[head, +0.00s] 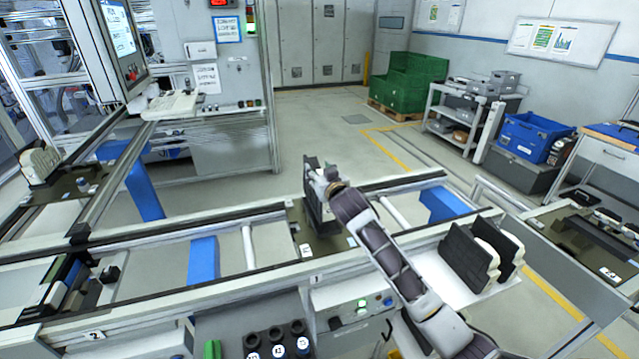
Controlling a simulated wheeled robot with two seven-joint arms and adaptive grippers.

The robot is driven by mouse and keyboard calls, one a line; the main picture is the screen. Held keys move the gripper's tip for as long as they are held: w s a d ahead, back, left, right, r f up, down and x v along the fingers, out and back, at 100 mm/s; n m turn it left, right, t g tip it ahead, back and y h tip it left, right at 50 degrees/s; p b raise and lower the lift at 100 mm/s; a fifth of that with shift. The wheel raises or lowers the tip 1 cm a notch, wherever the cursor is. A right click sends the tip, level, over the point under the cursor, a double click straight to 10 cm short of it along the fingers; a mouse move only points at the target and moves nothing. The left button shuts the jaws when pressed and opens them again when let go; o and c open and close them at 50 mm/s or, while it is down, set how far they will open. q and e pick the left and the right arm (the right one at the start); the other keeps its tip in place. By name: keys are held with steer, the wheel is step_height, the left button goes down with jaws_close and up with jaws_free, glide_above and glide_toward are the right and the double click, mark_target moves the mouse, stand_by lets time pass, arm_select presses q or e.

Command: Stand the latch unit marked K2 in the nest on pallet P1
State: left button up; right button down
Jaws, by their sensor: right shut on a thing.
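My right gripper (327,174) is above the middle of the conveyor, its arm reaching in from the lower right. It is shut on a dark upright latch unit (314,208), which is partly hidden by the gripper and arm. The unit is over a dark green pallet (325,246) with a small white label at its front left corner. I cannot read that label or any K2 mark, and cannot tell whether the unit touches the nest. My left gripper is not in view.
Two black-and-white units (465,257) stand on a white shelf (440,279) at right, beside my forearm. Another pallet (580,240) holding dark parts is at far right. A monitor (118,40) stands at upper left. Numbered black cups (275,345) and a button box (360,308) are in front.

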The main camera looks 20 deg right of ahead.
steer(key=shift+f, duration=1.9)
steer(key=c, duration=0.7)
jaws_free()
steer(key=shift+s, duration=0.15)
steer(key=shift+s+r, duration=0.15)
steer(key=shift+s, duration=0.8)
steer(key=shift+s+r, duration=0.15)
steer(key=shift+s, duration=0.8)
steer(key=s+r+b, duration=0.1)
steer(key=s, duration=0.6)
steer(key=shift+s+d+r, duration=0.2)
steer(key=shift+s, duration=0.2)
